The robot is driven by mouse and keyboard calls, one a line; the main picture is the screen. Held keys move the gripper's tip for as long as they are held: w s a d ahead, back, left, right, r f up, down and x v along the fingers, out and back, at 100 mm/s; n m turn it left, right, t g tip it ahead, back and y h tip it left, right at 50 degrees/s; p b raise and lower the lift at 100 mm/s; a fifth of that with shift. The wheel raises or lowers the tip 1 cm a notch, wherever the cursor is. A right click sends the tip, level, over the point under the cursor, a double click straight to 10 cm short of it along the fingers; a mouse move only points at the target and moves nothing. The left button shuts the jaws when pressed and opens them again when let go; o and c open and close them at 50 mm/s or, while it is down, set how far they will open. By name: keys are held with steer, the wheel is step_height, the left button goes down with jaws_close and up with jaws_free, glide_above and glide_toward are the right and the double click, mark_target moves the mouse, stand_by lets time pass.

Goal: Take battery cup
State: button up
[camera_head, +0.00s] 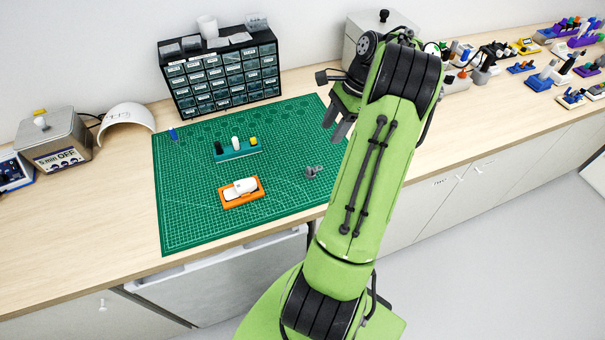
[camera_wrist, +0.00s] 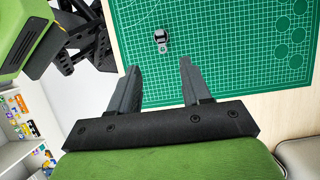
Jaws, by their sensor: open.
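My gripper (camera_head: 338,122) is open and empty, above the right edge of the green cutting mat (camera_head: 190,215). Its two fingers also show apart in the wrist view (camera_wrist: 160,68). No thing is clearly marked as the battery cup. A small grey piece (camera_head: 312,171) stands on the mat, left of and below my gripper in the head view. In the wrist view this grey piece (camera_wrist: 162,40) has a dark top and lies beyond the fingertips, apart from them. A white cup (camera_head: 207,27) and a clear container (camera_head: 256,22) stand on the drawer cabinet (camera_head: 222,72).
An orange tray (camera_head: 227,204) holds a white earpiece (camera_head: 240,188). A teal holder (camera_head: 237,155) carries black, white and yellow pieces. A small blue piece (camera_head: 173,134) lies near the mat's back left. A grey box (camera_head: 365,35) stands behind my arm. Much of the mat is bare.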

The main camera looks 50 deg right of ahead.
mark_target(312, 172)
steer(key=b+x, duration=0.5)
steer(key=x, duration=0.9)
steer(key=shift+f, duration=0.1)
jaws_close()
